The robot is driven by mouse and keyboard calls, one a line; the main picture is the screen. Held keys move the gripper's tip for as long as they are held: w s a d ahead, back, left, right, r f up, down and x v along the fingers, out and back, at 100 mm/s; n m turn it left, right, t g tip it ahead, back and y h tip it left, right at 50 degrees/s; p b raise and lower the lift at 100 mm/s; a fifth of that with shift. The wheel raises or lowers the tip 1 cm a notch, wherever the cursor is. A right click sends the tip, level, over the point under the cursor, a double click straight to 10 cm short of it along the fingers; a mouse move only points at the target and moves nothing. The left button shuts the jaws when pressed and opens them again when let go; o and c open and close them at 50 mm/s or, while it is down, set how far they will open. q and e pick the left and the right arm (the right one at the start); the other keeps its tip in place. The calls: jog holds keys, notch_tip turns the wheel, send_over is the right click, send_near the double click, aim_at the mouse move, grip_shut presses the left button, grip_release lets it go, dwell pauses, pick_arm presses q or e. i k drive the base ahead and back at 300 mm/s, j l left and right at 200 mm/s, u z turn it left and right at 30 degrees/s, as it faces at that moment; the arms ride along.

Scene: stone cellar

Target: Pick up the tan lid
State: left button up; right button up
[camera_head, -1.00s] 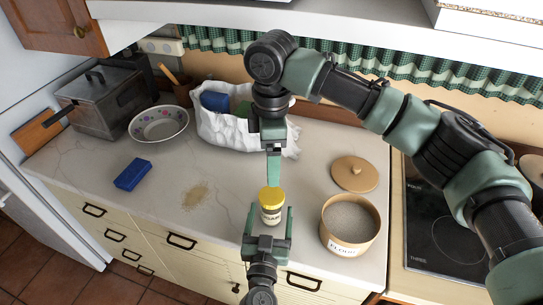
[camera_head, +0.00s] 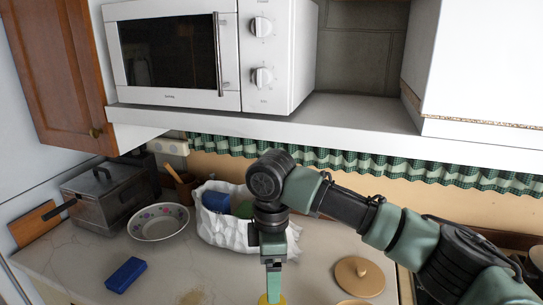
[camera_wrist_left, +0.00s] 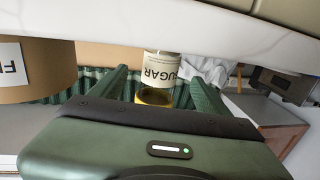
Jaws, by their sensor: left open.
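The tan lid (camera_head: 360,277) is a round disc with a small knob. It lies on the counter at the lower right of the head view, apart from my grippers. My right gripper (camera_head: 273,290) points down over the yellow top of the sugar jar (camera_head: 271,299) at the bottom edge. Its fingers are seen edge-on, so its opening is unclear. In the left wrist view, my left gripper (camera_wrist_left: 158,75) is open, with the sugar jar (camera_wrist_left: 160,68) appearing between its fingers. Contact cannot be told. The left gripper is out of the head view.
The flour canister (camera_wrist_left: 25,70) is beside the jar; only its rim (camera_head: 355,302) shows in the head view. A bowl (camera_head: 158,222), metal pot (camera_head: 105,200), white bag (camera_head: 225,232) and blue block (camera_head: 126,274) stand on the counter. A shelf with a microwave (camera_head: 200,55) hangs above.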

aim_at(359, 277)
jog(key=k+j, duration=0.1)
jog(key=k, duration=0.8)
